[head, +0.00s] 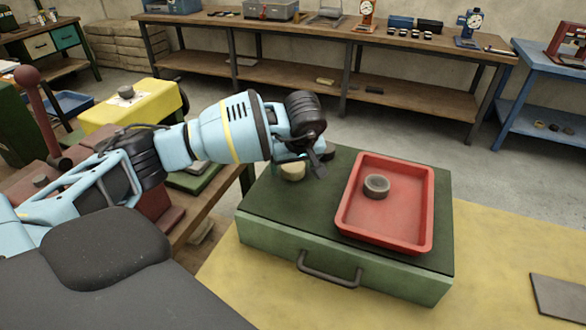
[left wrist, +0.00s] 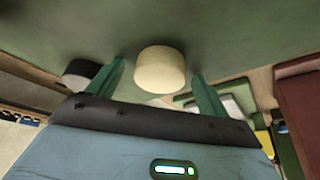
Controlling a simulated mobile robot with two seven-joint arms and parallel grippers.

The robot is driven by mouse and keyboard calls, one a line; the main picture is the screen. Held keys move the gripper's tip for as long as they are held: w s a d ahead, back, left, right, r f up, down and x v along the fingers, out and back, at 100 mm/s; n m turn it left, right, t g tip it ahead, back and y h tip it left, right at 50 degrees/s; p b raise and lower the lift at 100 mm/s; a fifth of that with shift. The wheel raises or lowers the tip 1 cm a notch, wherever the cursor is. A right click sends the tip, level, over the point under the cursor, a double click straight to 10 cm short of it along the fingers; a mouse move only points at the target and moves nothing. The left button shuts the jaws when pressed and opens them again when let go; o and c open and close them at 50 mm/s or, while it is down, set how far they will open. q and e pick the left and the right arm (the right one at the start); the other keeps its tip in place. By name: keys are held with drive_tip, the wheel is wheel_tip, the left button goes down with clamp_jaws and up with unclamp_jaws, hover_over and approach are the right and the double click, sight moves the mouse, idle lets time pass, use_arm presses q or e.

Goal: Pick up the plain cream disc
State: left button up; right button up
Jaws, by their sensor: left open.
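The plain cream disc (head: 292,172) stands on the dark green top of a cabinet, partly hidden by my left gripper in the head view. In the left wrist view the cream disc (left wrist: 160,70) lies between the two green fingers, with room on both sides. My left gripper (head: 318,166) is open, its fingers pointing at the disc; I see no contact. It also shows in the left wrist view (left wrist: 160,88). My right gripper is in neither view.
A red tray (head: 427,205) on the cabinet (head: 285,215) holds a grey ring-like disc (head: 377,185). A dark disc (head: 327,153) stands just behind my left gripper and shows in the left wrist view (left wrist: 80,72). The cabinet top's front left is clear.

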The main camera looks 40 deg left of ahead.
sight(294, 166)
use_arm(q)
drive_tip(key=c, duration=1.1)
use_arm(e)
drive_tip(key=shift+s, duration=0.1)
use_arm(q)
drive_tip(key=shift+r, duration=0.1)
drive_tip(key=shift+r, duration=0.5)
wheel_tip(294, 166, up, 3)
drive_tip(key=shift+r+p, duration=0.2)
drive_tip(key=shift+p, duration=0.85)
drive_tip(key=s+p, duration=0.1)
drive_tip(key=s, duration=0.1)
drive_tip(key=s+d+r+p, duration=0.1)
drive_tip(key=s, duration=0.2)
drive_tip(key=s+p, duration=0.2)
drive_tip(key=s, duration=0.1)
drive_tip(key=shift+d+r, duration=0.15)
drive_tip(key=shift+r, duration=0.05)
drive_tip(key=s, duration=0.4)
drive_tip(key=s+d+f, duration=0.1)
drive_tip(key=s, duration=0.1)
drive_tip(key=shift+s+d+f, duration=0.1)
drive_tip(key=shift+s, duration=0.3)
drive_tip(key=shift+s+d, duration=0.1)
drive_tip(key=shift+s, duration=0.4)
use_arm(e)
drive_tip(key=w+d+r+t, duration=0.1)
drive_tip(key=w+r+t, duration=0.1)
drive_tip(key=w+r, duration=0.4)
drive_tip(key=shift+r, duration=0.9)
